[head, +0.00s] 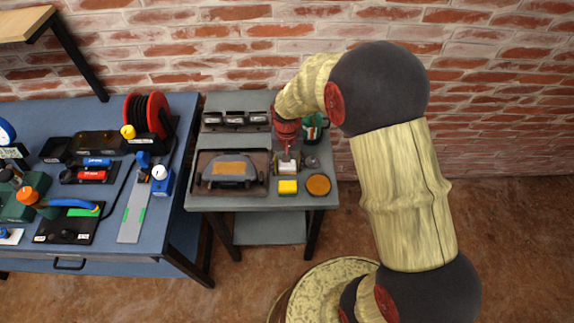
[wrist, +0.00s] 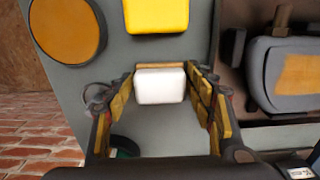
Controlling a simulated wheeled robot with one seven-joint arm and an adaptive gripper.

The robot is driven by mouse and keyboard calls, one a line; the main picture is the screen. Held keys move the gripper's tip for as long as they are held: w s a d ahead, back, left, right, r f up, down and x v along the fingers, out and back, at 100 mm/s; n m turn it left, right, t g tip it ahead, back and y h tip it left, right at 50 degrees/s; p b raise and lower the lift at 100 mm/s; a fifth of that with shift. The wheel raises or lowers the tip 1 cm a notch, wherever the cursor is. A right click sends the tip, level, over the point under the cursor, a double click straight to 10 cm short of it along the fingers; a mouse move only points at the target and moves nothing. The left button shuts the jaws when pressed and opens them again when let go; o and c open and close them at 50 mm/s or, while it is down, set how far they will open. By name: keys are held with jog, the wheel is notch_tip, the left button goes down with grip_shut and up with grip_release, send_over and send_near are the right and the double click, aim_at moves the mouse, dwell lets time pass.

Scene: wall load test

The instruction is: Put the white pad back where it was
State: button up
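The white pad (wrist: 160,87) sits between the two fingers of my gripper (wrist: 161,82) in the wrist view. The fingertips meet its left and right sides, with no clear gap, so my gripper looks shut on it. A thin tan strip shows along the pad's far edge. In the head view the white pad (head: 288,167) shows at the end of my gripper (head: 288,160), over the right part of the small grey table (head: 225,203). Whether its underside touches the table is hidden.
A yellow block (head: 287,187) lies just in front of the pad, beside a round orange-topped disc (head: 318,184). A dark tray (head: 204,185) holding a grey object is to the left. A dark green cup (head: 314,128) stands behind. A blue workbench (head: 110,250) with tools stands further left.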

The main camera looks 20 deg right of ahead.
jog(key=shift+o, duration=0.9)
notch_tip(320, 180, up, 12)
jog(key=p, duration=0.3)
notch_tip(320, 180, up, 14)
jog(key=n+t, duration=0.1)
jog(key=t, duration=0.1)
send_over(287, 164)
jog(key=s, duration=0.8)
jog(key=s+r+n+t, duration=0.1)
jog(key=s+r, duration=0.2)
jog(key=s, duration=0.4)
jog(key=s+r+n+t, duration=0.1)
jog(key=s+r+t, duration=0.1)
jog(key=s+r, duration=0.2)
jog(key=shift+s+n+t, duration=0.3)
jog(key=shift+s, duration=1.2)
